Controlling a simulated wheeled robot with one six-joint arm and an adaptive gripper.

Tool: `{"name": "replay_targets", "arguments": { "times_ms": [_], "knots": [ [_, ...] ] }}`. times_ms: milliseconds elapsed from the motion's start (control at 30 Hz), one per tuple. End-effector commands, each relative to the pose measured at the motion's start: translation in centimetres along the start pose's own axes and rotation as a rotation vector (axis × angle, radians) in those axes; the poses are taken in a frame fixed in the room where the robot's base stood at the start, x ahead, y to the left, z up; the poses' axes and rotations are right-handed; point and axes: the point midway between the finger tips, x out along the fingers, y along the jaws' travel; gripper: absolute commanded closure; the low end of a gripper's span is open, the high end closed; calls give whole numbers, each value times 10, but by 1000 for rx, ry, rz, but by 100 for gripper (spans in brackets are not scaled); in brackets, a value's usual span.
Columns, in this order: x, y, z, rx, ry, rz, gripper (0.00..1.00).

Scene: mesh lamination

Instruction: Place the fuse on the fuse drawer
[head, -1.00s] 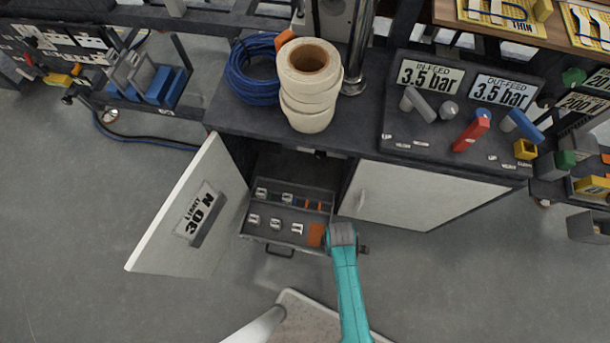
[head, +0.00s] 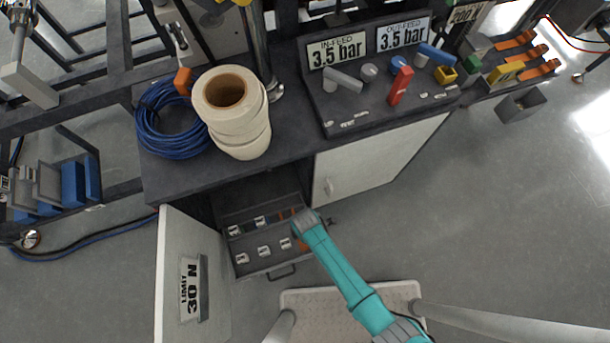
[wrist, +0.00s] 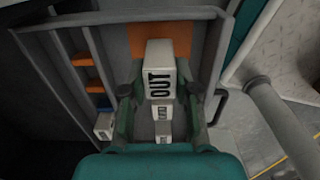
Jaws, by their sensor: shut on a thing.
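The fuse drawer (head: 265,266) is pulled out below the bench, dark grey with compartments and orange pads. Several pale fuses sit in two rows in it, such as one in the front row (head: 264,251). My gripper (head: 302,224) is over the drawer's right end. In the wrist view my gripper (wrist: 160,80) is shut on a white fuse (wrist: 159,58) marked OUT, between its two fingers. An orange pad (wrist: 195,40) shows just behind it. Smaller pale labelled parts show below it between the fingers. Whether the fuse touches the drawer floor I cannot tell.
A white cabinet door (head: 185,280) marked LIMIT 30 N stands open left of the drawer. A closed white door (head: 375,155) is on the right. Tape rolls (head: 235,120), a blue cable coil (head: 168,130) and a 3.5 bar panel (head: 350,100) stand on the bench.

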Motion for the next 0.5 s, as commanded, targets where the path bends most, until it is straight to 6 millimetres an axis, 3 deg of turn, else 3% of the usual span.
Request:
{"name": "replay_targets", "arguments": {
  "times_ms": [200,500],
  "knots": [
    [23,0,0,0,0,0,100],
    [26,0,0,0,0,0,100]
  ]
}}
